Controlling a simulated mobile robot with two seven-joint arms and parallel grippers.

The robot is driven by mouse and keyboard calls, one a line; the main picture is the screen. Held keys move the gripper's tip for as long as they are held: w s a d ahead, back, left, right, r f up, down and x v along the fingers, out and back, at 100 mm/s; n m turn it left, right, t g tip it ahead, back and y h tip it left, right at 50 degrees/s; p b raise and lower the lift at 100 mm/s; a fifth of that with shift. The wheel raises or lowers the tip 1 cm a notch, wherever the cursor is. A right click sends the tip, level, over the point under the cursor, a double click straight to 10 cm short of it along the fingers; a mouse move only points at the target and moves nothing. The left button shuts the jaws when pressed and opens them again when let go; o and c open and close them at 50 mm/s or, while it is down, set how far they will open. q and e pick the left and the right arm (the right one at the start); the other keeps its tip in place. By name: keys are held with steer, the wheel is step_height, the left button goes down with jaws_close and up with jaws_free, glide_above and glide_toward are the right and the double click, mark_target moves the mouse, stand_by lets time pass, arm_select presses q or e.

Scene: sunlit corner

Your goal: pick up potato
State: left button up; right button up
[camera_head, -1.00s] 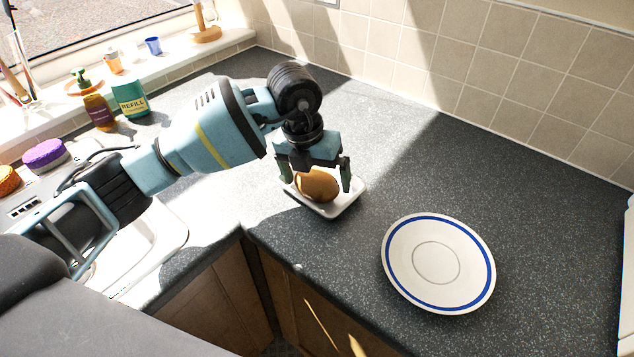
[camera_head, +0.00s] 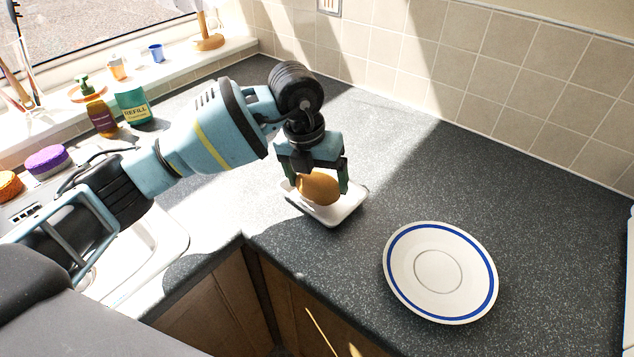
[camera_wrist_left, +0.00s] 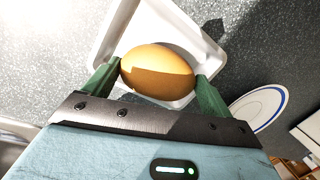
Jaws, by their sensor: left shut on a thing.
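The potato (camera_head: 319,188) is brown and rounded. It is between the two green fingers of my left gripper (camera_head: 321,181), which is shut on it from both sides. In the left wrist view the potato (camera_wrist_left: 157,72) spans the gap between the fingertips. A small white dish (camera_head: 329,213) lies on the counter directly beneath it. I cannot tell for sure whether the potato still touches the dish. My right gripper is in neither view.
A white plate with a blue ring (camera_head: 438,271) lies on the counter to the right. A sink (camera_head: 160,235) is at the left. Bottles, one a green refill bottle (camera_head: 133,106), stand near the window sill. The back right counter is clear.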

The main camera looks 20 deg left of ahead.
arm_select(q)
steer(key=shift+s+d+r, duration=0.1)
steer(key=shift+s+r, duration=0.05)
steer(key=shift+r, duration=0.4)
steer(key=shift+s+d+r, duration=0.1)
steer(key=shift+r, duration=0.45)
steer(key=s+d, duration=0.1)
steer(key=s, duration=0.3)
steer(key=s+d+r, duration=0.1)
steer(key=s+d, duration=0.1)
steer(key=s, duration=0.2)
steer(key=s+d, duration=0.2)
steer(key=s, duration=0.3)
steer(key=shift+s+d+r, duration=0.1)
steer(key=shift+d+r, duration=0.05)
steer(key=shift+d, duration=0.05)
steer(key=shift+s+d, duration=0.2)
steer(key=shift+s, duration=0.35)
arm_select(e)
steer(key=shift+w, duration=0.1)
